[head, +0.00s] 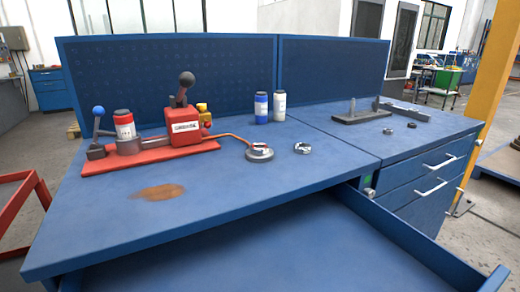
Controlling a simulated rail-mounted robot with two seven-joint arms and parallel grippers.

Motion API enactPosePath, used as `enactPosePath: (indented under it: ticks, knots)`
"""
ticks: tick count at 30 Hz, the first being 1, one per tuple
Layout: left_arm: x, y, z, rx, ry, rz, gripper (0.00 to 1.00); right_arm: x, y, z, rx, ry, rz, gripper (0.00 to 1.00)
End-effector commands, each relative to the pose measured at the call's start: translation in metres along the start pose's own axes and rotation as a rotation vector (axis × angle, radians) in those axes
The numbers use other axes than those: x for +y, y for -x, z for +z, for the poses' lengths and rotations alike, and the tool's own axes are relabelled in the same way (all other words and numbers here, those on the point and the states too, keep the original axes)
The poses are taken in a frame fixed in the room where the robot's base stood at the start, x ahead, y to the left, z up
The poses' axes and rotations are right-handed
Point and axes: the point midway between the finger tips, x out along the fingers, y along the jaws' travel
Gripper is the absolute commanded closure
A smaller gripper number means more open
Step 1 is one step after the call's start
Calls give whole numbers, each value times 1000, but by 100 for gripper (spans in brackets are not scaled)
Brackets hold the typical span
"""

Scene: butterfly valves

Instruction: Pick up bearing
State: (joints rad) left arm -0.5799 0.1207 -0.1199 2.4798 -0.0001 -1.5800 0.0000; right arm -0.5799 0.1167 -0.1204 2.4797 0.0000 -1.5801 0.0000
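A small metallic ring that looks like a bearing (303,148) lies flat on the blue workbench (300,172), right of the middle of the picture. To its left is a round grey device (260,154) with a ring-like shape on top; an orange hose runs to it from the red machine. I cannot tell whether that shape is a separate part. Two small dark pieces (388,130) (412,126) lie on the right part of the bench, too small to identify. Neither of my grippers shows in the head view.
A red-based machine (150,156) with levers stands at the left. Two bottles (261,108) (279,106) stand near the blue back panel (170,80). A dark metal fixture (352,116) is at the right. An open drawer (410,248) juts out in front. The bench front is clear.

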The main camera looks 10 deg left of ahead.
Motion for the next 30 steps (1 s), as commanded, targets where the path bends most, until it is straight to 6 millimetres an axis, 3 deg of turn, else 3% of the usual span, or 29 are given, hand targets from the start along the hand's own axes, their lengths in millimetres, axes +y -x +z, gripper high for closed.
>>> enactPosePath:
  ticks: [10,25,30]
  knots:
    - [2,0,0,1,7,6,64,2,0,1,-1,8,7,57]
    - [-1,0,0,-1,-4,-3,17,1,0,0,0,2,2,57]
    - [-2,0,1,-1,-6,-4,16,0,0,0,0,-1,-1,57]
